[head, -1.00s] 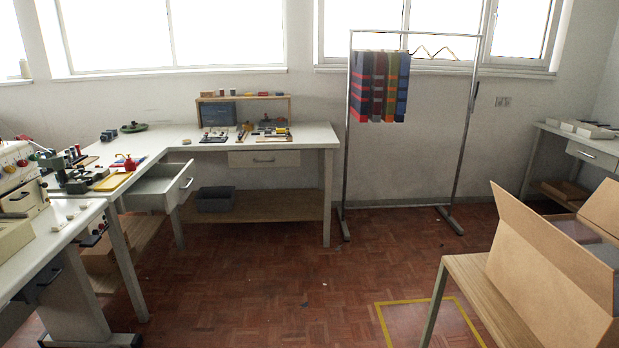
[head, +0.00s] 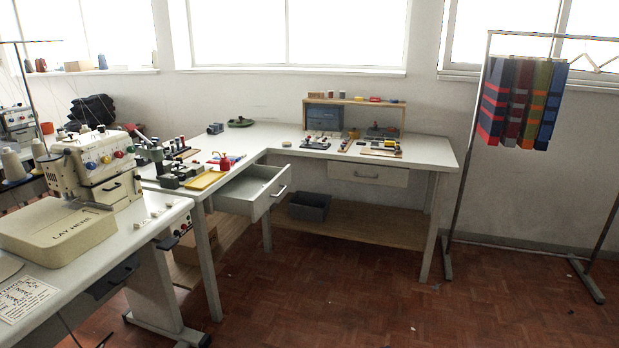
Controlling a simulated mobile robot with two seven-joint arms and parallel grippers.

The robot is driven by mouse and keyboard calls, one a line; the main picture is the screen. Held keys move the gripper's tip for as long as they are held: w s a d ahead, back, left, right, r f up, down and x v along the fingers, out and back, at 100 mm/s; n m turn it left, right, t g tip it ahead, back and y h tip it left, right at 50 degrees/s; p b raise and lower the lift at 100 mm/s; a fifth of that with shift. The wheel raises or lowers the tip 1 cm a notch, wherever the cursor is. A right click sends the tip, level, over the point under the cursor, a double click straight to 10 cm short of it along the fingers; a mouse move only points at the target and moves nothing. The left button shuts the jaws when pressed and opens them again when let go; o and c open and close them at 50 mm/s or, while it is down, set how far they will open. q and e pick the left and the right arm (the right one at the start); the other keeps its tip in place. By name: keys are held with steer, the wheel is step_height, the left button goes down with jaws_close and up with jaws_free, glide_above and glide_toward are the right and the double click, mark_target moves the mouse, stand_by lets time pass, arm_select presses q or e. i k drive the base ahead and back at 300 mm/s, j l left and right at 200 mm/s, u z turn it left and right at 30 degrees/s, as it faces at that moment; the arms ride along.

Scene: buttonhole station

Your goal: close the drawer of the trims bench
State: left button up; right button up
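An L-shaped white bench (head: 420,150) stands against the back wall, with trims and small tools on top. The inside that I can see looks empty. A second drawer (head: 367,172), under the back wing, is shut. Neither of my grippers is in view.
A sewing table with a cream machine (head: 95,170) stands at the near left, close to the bench's left wing. A dark grey bin (head: 310,206) sits on the lower wooden shelf (head: 380,219). A garment rack with striped cloths (head: 520,105) stands at right. The red floor (head: 400,310) ahead is clear.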

mark_target(242, 186)
steer(key=i+l+u, duration=0.65)
steer(key=u, duration=0.3)
steer(key=i+l+u, duration=0.2)
steer(key=u, duration=0.2)
steer(key=i+l+u, duration=0.15)
steer(key=l+u, duration=0.3)
steer(key=i+l+u, duration=0.2)
steer(key=l+u, duration=0.2)
steer(key=l, duration=0.2)
steer(key=i+l+u, duration=0.1)
steer(key=l, duration=0.95)
steer(key=i+l+u, duration=0.1)
steer(key=l, duration=0.95)
